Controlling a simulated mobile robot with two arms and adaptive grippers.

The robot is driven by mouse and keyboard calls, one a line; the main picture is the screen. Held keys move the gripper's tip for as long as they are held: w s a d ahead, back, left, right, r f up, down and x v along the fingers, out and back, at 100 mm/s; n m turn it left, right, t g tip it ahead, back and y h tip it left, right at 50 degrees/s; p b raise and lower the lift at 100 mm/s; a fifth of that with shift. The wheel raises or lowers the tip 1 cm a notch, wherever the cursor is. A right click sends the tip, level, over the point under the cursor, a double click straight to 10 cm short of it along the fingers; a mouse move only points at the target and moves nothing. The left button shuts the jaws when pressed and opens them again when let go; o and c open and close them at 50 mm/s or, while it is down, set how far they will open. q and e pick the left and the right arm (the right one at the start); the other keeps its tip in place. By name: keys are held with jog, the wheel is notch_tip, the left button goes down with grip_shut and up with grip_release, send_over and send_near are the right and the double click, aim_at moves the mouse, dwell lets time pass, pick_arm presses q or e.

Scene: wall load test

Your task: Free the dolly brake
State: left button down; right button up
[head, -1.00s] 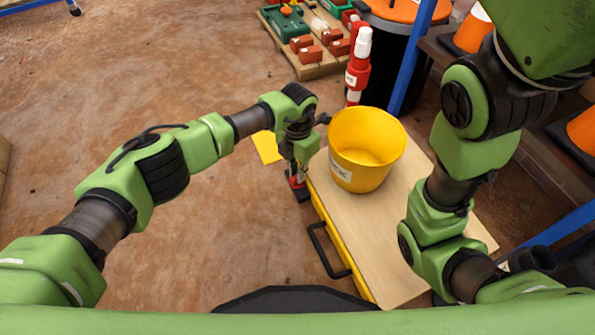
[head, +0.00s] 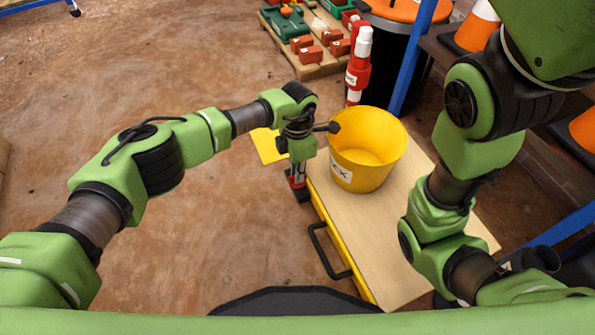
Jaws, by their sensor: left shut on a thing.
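The dolly has a pale wooden deck (head: 385,230) with a yellow side and a black handle (head: 330,252). A small red brake part (head: 295,180) with a dark foot shows low beside the dolly's far left corner. My left gripper (head: 298,170) points down there and is shut on the red brake part; its fingertips are partly hidden by my wrist. A yellow bucket (head: 366,148) with a white label stands upright on the deck, just right of my left wrist. My right arm hangs over the deck's right side; its gripper does not show clearly.
A red and white post (head: 358,68) stands behind the bucket, beside a black bin with an orange lid (head: 395,10). A pallet (head: 320,66) with red blocks lies at the back. Blue rack posts and cones are at right. The floor left is clear.

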pick_arm(q)
jog(key=c, duration=2.1)
grip_release()
jog(key=shift+r, duration=0.15)
notch_tip(320, 180, up, 12)
jog(key=shift+f, duration=0.1)
